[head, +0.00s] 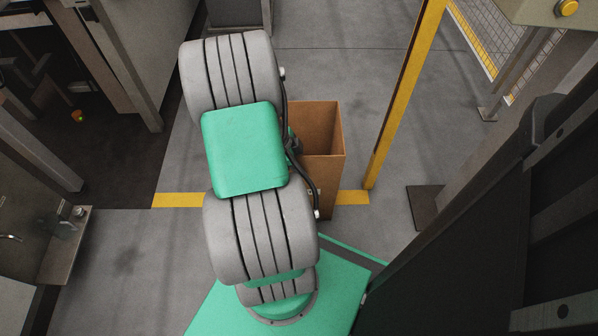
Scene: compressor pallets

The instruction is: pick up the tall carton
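The tall carton (323,173) is a brown, open-topped box standing upright on the floor, just right of the picture's middle in the head view. Its left part is hidden behind my grey and green arm. The inside of its far wall shows, and I see nothing in the visible part of it. My arm reaches across in front of it. My gripper is hidden behind the arm, so I cannot tell how it stands relative to the carton.
A yellow post (404,95) stands close to the right of the carton. A yellow floor line (178,200) runs past it. Grey machinery (125,60) stands at left, a dark panel (470,230) at right. Grey floor (330,60) beyond the carton is clear.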

